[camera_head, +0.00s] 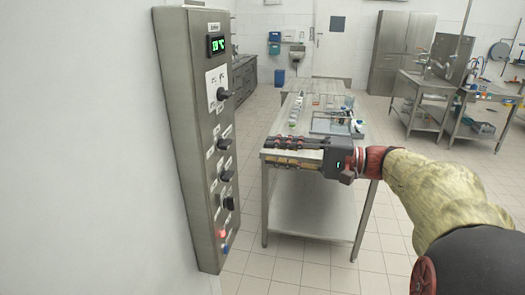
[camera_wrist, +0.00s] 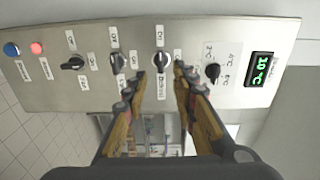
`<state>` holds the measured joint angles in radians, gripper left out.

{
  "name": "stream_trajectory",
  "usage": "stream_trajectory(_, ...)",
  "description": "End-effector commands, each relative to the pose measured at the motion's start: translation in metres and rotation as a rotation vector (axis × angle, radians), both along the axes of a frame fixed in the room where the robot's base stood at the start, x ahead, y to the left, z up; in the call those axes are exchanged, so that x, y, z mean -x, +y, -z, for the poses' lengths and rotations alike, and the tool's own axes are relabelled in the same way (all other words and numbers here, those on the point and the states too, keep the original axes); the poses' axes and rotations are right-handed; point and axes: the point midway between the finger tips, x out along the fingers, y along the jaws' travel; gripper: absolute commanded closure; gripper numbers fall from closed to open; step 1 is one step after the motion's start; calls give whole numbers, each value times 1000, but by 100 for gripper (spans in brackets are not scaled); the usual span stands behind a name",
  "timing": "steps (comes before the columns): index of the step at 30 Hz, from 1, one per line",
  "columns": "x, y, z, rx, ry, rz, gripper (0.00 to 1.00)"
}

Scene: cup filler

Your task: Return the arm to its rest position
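My gripper (camera_head: 268,152) is at the end of my outstretched arm, level and pointing left toward the control panel (camera_head: 197,125). In the head view, a gap shows between its fingertips and the panel's knobs. In the wrist view, the two fingers of my gripper (camera_wrist: 159,74) are spread apart with nothing held between them. A black knob (camera_wrist: 160,59) on the panel appears between the fingertips. Other knobs (camera_wrist: 213,72) and a green display (camera_wrist: 261,68) show on the panel too.
A steel table (camera_head: 312,217) stands behind and below my gripper, bearing a tray (camera_head: 329,123) and small items. A white wall (camera_head: 85,150) runs along the left. Steel benches (camera_head: 422,100) and a cabinet (camera_head: 400,50) stand at the back right. Tiled floor (camera_head: 385,255) is clear around the table.

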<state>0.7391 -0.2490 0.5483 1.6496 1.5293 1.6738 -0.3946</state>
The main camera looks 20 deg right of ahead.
Motion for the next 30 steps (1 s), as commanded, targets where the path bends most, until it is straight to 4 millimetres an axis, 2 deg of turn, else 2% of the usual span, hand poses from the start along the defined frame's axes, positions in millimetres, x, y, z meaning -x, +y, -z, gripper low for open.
stream_trajectory(18,1,-3,0,-7,11,3,73)
stream_trajectory(20,-4,-7,8,-2,49,28,73)
stream_trajectory(23,-6,-12,47,45,173,62,73)
stream_trajectory(25,1,-14,88,104,293,89,73)
stream_trajectory(27,20,-13,130,205,422,118,73)
stream_trajectory(30,56,-1,177,390,564,127,73)
